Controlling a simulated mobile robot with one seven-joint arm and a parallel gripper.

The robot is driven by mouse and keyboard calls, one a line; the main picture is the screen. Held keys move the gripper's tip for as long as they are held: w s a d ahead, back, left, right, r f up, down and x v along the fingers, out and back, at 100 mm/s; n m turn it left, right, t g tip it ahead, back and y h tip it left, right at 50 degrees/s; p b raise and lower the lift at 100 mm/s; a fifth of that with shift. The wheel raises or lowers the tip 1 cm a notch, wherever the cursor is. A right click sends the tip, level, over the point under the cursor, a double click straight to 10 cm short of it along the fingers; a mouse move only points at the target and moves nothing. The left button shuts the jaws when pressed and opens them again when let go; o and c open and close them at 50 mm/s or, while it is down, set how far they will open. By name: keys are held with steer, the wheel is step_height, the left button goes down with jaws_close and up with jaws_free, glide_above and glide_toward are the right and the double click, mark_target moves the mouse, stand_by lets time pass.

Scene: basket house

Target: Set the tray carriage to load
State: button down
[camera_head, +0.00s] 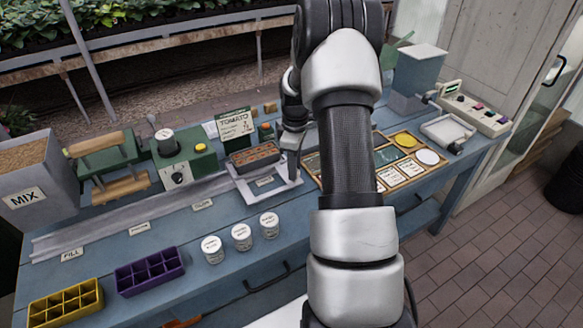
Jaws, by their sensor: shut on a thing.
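The tray carriage (243,183) is a pale grey frame at the right end of a long grey rail (120,225). A brown tray (254,155) with several cells sits at its back. A small label (265,181) lies in front of the tray; its word is too small to read. My gripper (292,172) points down at the carriage's right side. It is shut on what looks like an upright part of the carriage, mostly hidden by the fingers. Further left along the rail are a "FILL" label (73,254) and two more labels (139,228) (202,205).
A grey MIX hopper (28,190), green roller machine (105,165) and green box (184,160) stand behind the rail. Three white jars (241,237), a purple tray (149,271) and a yellow tray (65,302) stand in front. A card board (405,165) lies right.

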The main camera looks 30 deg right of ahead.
steer(key=shift+d, duration=0.3)
steer(key=c, duration=1.4)
jaws_free()
steer(key=shift+d, duration=0.1)
steer(key=shift+r, duration=0.15)
step_height(320, 180, up, 17)
steer(key=p, duration=0.1)
